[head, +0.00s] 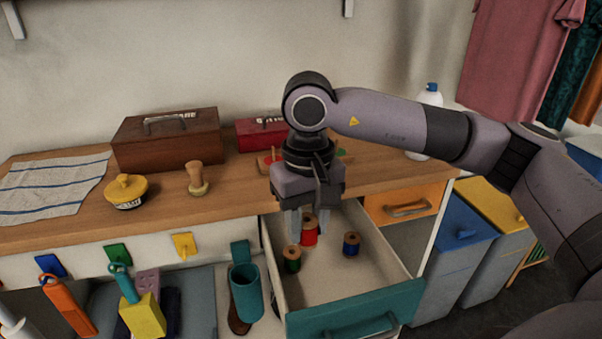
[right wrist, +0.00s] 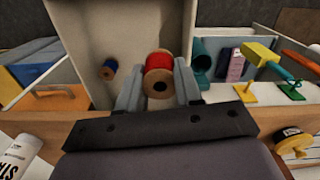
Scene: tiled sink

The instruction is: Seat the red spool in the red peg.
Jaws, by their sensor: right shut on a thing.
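The red spool (head: 309,232) is in the open drawer, partly behind my right gripper's fingers. In the right wrist view the red spool (right wrist: 159,64) sits between the two fingers. My right gripper (head: 300,222) points down into the drawer and is shut on the spool; I cannot tell whether the spool is clear of the drawer floor. On the counter behind the gripper, a wooden peg board (head: 263,168) is mostly hidden by the wrist. A red bit (head: 271,159) that may be the red peg shows at its left. My left gripper is out of view.
A green spool (head: 292,258) and a blue spool (head: 351,243) stand in the drawer (head: 350,320). A red box (head: 258,134) is behind the peg board. A wooden stamp-like object (head: 196,180) and a yellow-lidded tin (head: 126,190) stand left on the counter.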

